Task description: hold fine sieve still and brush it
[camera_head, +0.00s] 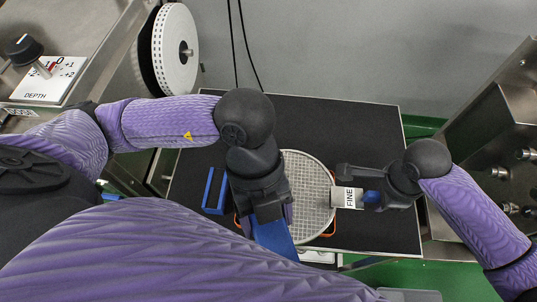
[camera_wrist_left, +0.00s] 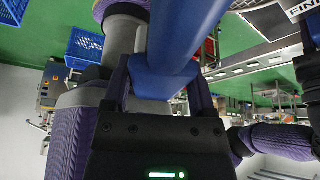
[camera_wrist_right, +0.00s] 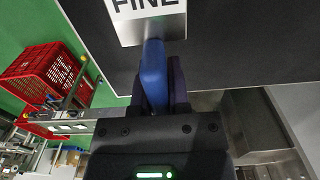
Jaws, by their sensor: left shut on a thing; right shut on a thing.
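The fine sieve (camera_head: 308,185) is a round, pale mesh disc with a metal tab marked FINE (camera_head: 347,197) and a blue handle (camera_head: 373,197). My right gripper (camera_head: 376,193) is shut on that handle, to the right of the mesh; the right wrist view shows the blue handle (camera_wrist_right: 153,75) between its fingers. My left gripper (camera_head: 268,208) is shut on a thick blue brush handle (camera_head: 274,238) at the mesh's left edge. The handle also crosses the left wrist view (camera_wrist_left: 180,35). The brush's bristles are hidden, so I cannot tell whether they touch the mesh.
The dark work mat (camera_head: 375,135) is mostly clear behind the sieve. A blue open frame (camera_head: 214,192) lies left of my left gripper. An orange edge (camera_head: 331,228) shows under the sieve. A white reel (camera_head: 175,48) and a DEPTH panel (camera_head: 48,78) stand left; steel machinery (camera_head: 495,125) stands right.

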